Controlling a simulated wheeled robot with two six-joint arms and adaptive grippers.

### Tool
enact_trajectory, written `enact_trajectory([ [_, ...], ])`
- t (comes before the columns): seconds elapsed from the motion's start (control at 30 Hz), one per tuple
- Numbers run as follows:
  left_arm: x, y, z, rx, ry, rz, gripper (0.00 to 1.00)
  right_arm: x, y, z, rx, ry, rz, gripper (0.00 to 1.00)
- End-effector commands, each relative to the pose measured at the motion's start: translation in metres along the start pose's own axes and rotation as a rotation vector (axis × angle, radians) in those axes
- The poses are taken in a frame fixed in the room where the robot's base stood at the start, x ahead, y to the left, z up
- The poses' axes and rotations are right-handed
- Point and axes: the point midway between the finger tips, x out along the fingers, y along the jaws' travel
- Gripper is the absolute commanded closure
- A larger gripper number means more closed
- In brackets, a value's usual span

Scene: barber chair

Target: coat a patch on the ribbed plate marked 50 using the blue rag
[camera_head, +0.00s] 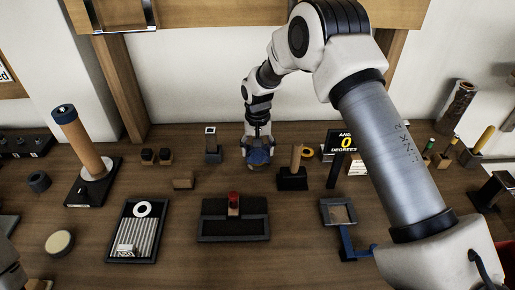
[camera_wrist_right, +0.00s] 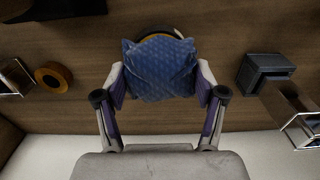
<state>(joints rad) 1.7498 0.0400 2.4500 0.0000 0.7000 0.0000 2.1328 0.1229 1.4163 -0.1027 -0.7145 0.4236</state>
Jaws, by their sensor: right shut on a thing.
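The blue rag (camera_head: 260,157) is at the back middle of the table, under my right gripper (camera_head: 259,142). In the right wrist view the rag (camera_wrist_right: 160,66) is bunched between the two fingers of my right gripper (camera_wrist_right: 160,84), which is shut on it. A round dark thing with a yellow rim (camera_wrist_right: 158,34) shows just behind the rag, partly hidden by it. A ribbed plate (camera_head: 146,240) lies in a dark frame at the front left, with a white ring and a small pale label on it. The label is too small to read. My left gripper is not in view.
A dark tray with a red-topped block (camera_head: 233,203) lies front middle. A wooden cylinder on a black base (camera_head: 84,145) stands left, with a round pale disc (camera_head: 59,243) in front. A square frame with a blue handle (camera_head: 340,212) is right. Bare wood lies between them.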

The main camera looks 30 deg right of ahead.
Motion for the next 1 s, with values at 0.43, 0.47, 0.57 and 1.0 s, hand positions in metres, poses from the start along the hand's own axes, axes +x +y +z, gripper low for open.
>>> enact_trajectory([
  [0.43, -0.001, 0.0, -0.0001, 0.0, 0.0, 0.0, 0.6, -0.0012, 0.0, -0.0001, 0.0, 0.0, 0.0, 0.58],
  [0.47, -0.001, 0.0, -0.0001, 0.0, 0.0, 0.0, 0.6, -0.0011, 0.0, -0.0001, 0.0, 0.0, 0.0, 0.58],
  [0.57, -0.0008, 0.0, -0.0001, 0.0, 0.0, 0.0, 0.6, -0.0007, 0.0, 0.0, 0.0, 0.0, 0.0, 0.58],
  [1.0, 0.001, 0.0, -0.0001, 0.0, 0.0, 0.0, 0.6, 0.0047, 0.0, 0.0, 0.0, 0.0, 0.0, 0.58],
])
